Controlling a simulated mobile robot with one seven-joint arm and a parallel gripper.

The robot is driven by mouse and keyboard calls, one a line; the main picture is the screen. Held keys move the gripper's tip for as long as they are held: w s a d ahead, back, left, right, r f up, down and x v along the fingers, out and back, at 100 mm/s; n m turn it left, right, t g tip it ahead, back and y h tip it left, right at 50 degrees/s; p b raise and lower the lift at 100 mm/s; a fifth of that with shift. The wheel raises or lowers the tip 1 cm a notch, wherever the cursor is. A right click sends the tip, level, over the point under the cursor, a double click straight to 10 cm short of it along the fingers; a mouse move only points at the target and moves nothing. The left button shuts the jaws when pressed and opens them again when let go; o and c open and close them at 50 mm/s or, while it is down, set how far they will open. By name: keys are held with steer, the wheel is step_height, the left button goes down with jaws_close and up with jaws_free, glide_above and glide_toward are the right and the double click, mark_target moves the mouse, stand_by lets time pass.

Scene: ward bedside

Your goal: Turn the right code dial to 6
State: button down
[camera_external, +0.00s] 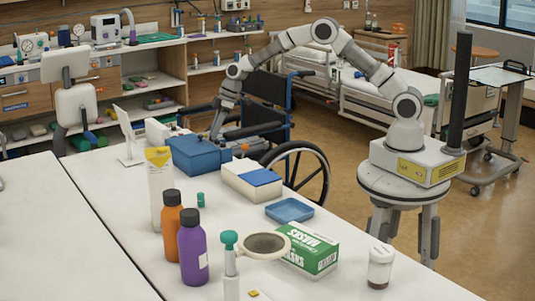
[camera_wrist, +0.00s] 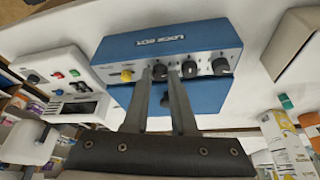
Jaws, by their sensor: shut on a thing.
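The blue lock box (camera_external: 197,156) stands on the white table in the external view, and its dial face shows in the wrist view (camera_wrist: 118,50). That face carries a yellow knob (camera_wrist: 126,76) and three dark dials: a leftmost dial (camera_wrist: 159,73), a middle dial (camera_wrist: 190,69) and a rightmost dial (camera_wrist: 221,66), as pictured. My gripper (camera_wrist: 160,70) has its fingertips on either side of the leftmost pictured dial, shut on it. The fingers partly hide this dial's sides. The dial numbers are too small to read. In the external view my gripper (camera_external: 215,135) is at the box's far side.
A white device with coloured buttons (camera_wrist: 65,75) stands left of the box in the wrist view. A white box with a blue top (camera_external: 252,180), a blue tray (camera_external: 290,210) and bottles (camera_external: 193,250) stand nearer the camera. A wheelchair (camera_external: 300,165) is close behind the table.

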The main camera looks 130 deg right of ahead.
steer(key=m+h, duration=0.1)
steer(key=m, duration=0.2)
steer(key=shift+w+a+g, duration=0.1)
steer(key=shift+a+g, duration=0.1)
steer(key=shift+g, duration=0.2)
steer(key=shift+m+g+h, duration=0.3)
steer(key=shift+m+h, duration=0.2)
steer(key=shift+m, duration=1.2)
steer(key=shift+a, duration=0.1)
steer(key=c, duration=1)
jaws_free()
steer(key=shift+w, duration=0.1)
steer(key=p+v, duration=0.1)
steer(key=v, duration=1.6)
steer(key=shift+a, duration=0.2)
steer(key=shift+r, duration=0.1)
